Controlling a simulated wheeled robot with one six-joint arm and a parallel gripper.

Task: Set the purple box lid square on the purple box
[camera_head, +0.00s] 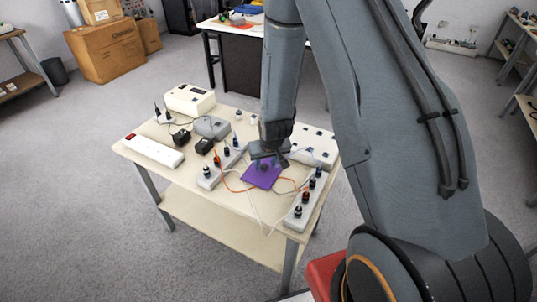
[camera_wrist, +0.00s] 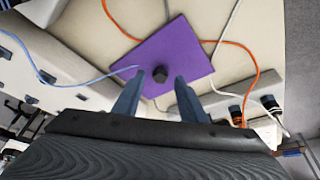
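A flat purple square, which looks like the purple box lid (camera_head: 262,175), lies among cables on the small table. In the wrist view the purple lid (camera_wrist: 190,55) has a dark knob (camera_wrist: 160,74) at its middle. My gripper (camera_head: 266,158) is over the lid and hides its far part in the head view. In the wrist view my gripper (camera_wrist: 158,90) has its two fingers apart, pointing toward the knob, with nothing held between them. I see no separate purple box; whether it is under the lid I cannot tell.
The small table (camera_head: 225,222) carries a white power strip (camera_head: 154,151), a cream box (camera_head: 190,99), black adapters (camera_head: 181,138) and grey strips with dark knobs (camera_head: 304,203). Orange and white cables run beside the lid. Bare tabletop shows near the front edge.

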